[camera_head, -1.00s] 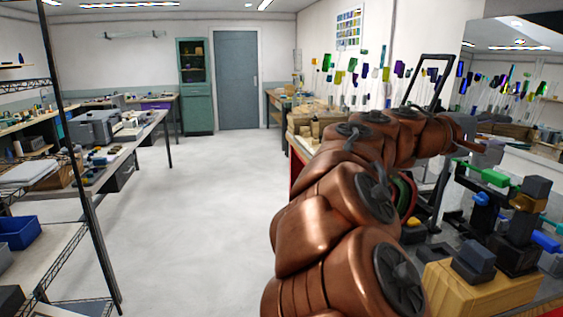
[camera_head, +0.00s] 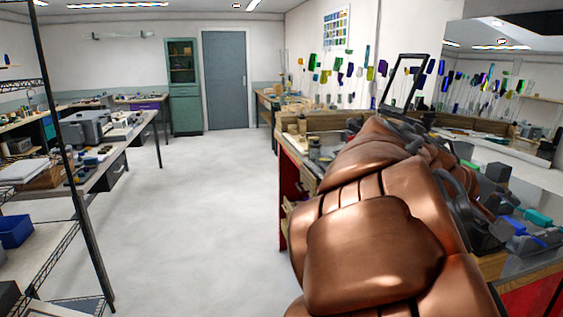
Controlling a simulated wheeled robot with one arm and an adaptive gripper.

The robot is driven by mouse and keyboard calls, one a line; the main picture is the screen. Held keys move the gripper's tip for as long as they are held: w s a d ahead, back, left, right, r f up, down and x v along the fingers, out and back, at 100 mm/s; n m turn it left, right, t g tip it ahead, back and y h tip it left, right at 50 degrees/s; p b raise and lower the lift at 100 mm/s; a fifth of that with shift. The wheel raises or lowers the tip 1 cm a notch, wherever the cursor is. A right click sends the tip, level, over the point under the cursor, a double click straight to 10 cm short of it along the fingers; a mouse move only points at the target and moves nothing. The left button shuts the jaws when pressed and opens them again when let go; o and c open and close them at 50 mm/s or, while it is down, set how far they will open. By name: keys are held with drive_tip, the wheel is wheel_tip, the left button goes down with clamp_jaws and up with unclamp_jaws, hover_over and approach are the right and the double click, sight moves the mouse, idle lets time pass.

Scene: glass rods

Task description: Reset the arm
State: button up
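My copper-coloured arm (camera_head: 372,245) fills the lower right of the head view, folded with its links close to the camera. It reaches over the workbench on the right. Dark grey parts at its far end appear to be my gripper (camera_head: 408,132), mostly hidden behind the arm's own links. Its fingers cannot be made out, and no held object shows.
A workbench with a red side (camera_head: 288,190) and a wooden back edge stands beside and behind my arm. Colored glass pieces (camera_head: 350,69) hang or stand along the wall. A wire shelf (camera_head: 75,190) stands at left. The pale floor (camera_head: 200,210) between is clear.

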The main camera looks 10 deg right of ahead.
drive_tip(key=s+a+f+y, duration=0.3)
drive_tip(key=s+a+f, duration=0.15)
drive_tip(key=f, duration=0.35)
drive_tip(key=s+a+f+y, duration=0.35)
drive_tip(key=a+f, duration=0.25)
drive_tip(key=f, duration=0.2)
drive_tip(key=s+a+f+n+g+y, duration=0.1)
drive_tip(key=s+a+f+y, duration=0.3)
drive_tip(key=a, duration=0.5)
drive_tip(key=s+a+f+n+g+y, duration=0.1)
drive_tip(key=s+a+f+y, duration=0.2)
drive_tip(key=s+a+f, duration=0.5)
drive_tip(key=w+f+g+b, duration=0.1)
drive_tip(key=w+f+b, duration=0.2)
drive_tip(key=f+b, duration=1.85)
wheel_tip(320, 180, up, 23)
drive_tip(key=s+p, duration=0.1)
drive_tip(key=p, duration=2)
drive_tip(key=shift+a+t+h, duration=0.15)
drive_tip(key=shift+t+h, duration=0.2)
drive_tip(key=shift+t, duration=0.05)
